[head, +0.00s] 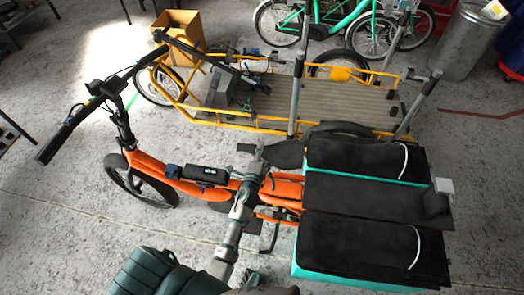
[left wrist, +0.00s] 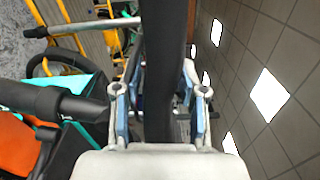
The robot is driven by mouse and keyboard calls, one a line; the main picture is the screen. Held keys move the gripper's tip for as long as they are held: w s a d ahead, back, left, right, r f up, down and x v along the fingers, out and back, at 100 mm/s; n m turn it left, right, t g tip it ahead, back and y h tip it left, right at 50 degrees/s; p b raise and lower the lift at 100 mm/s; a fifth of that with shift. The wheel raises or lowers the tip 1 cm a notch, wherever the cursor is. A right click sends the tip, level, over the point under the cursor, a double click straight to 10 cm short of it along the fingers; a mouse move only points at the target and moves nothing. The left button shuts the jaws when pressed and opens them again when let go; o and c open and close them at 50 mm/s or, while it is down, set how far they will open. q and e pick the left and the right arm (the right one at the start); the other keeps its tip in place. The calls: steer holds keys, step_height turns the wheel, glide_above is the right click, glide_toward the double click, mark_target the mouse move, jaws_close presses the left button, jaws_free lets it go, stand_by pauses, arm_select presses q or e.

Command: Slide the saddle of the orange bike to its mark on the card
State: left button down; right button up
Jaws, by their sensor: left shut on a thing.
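The orange bike (head: 165,176) stands across the middle of the head view, its handlebar at the left and its dark rear deck at the right. Its black saddle (head: 285,154) lies just ahead of the rear bags. My left gripper (head: 254,160) is at the saddle's front end, shut on it. In the left wrist view, the saddle is a dark band (left wrist: 166,70) running between the fingers (left wrist: 160,100), with a dark tube (left wrist: 45,98) to its left. I cannot make out a card or mark on the saddle. My right gripper is not in view.
A yellow cargo bike (head: 230,119) with a flat deck stands close behind the orange one. A teal bike (head: 335,22), a metal bin (head: 462,45) and a cardboard box (head: 180,28) are at the back. Dark bags (head: 350,240) flank the rear deck.

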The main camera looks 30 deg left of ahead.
arm_select(q)
steer(key=c, duration=0.8)
jaws_free()
steer(key=shift+s+a+f, duration=0.1)
steer(key=shift+a+f, duration=0.05)
steer(key=shift+a, duration=0.45)
steer(key=shift+o, duration=0.8)
steer(key=shift+a, duration=0.1)
steer(key=shift+a+f, duration=0.1)
steer(key=shift+a, duration=0.1)
steer(key=v, duration=1.1)
steer(key=shift+s, duration=0.4)
steer(key=shift+d+f, duration=0.1)
steer(key=shift+d, duration=0.2)
